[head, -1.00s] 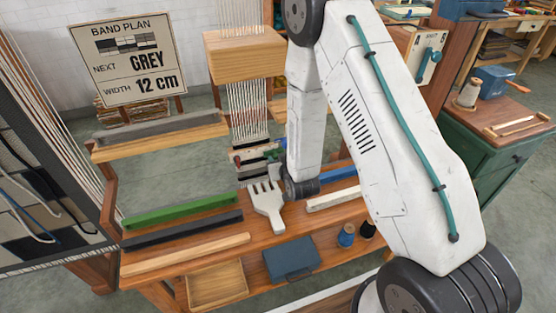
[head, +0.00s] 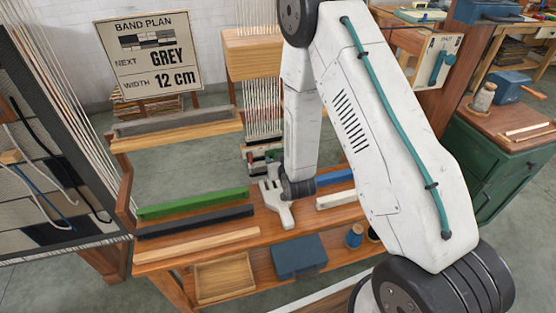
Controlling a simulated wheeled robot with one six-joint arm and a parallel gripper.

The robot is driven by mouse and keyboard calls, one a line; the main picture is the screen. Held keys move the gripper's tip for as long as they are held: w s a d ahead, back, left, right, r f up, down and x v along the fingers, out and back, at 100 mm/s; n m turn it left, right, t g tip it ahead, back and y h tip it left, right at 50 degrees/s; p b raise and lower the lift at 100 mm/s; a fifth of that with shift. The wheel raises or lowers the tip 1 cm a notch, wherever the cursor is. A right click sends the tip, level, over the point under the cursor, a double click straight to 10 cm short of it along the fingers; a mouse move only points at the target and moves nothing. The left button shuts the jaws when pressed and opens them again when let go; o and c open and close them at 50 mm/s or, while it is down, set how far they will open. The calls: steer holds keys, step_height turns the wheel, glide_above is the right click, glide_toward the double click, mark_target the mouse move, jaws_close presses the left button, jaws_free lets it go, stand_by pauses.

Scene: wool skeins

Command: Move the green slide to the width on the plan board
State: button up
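The plan board (head: 150,55) stands at the back left and reads "BAND PLAN", "NEXT GREY", "WIDTH 12 cm". A small green part (head: 273,154), which looks like the green slide, sits beside red parts at the foot of the hanging warp threads. Its exact position and any scale there are too small to read. A long green bar (head: 193,204) lies on the bench to the left. My arm comes down in front of the bench, and my wrist (head: 299,187) shows just right of and below the small green part. My gripper's fingers cannot be seen.
A pale comb (head: 276,205) lies on the wooden bench, by my wrist. Dark (head: 195,222) and pale (head: 197,246) bars lie at left, and a blue bar (head: 335,177) behind my arm. A grey bar (head: 174,121) rests on a raised shelf. A wooden block (head: 252,55) hangs above the threads.

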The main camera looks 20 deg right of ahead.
steer(key=v, duration=0.7)
steer(key=shift+s, duration=0.4)
steer(key=shift+r, duration=0.15)
steer(key=s+r+g+y, duration=0.1)
steer(key=s+r+g, duration=0.15)
steer(key=r, duration=0.55)
steer(key=s+r+g, duration=0.1)
steer(key=r+g, duration=0.2)
steer(key=r, duration=0.5)
steer(key=s+r+g, duration=0.2)
steer(key=s+r, duration=0.3)
steer(key=s, duration=0.4)
steer(key=s+d+r+g, duration=0.1)
steer(key=s+r+g, duration=0.1)
steer(key=s+r, duration=0.3)
steer(key=s+r+n+g, duration=0.1)
steer(key=s+r, duration=0.4)
steer(key=s, duration=0.8)
steer(key=shift+g, duration=0.85)
steer(key=shift+d, duration=0.15)
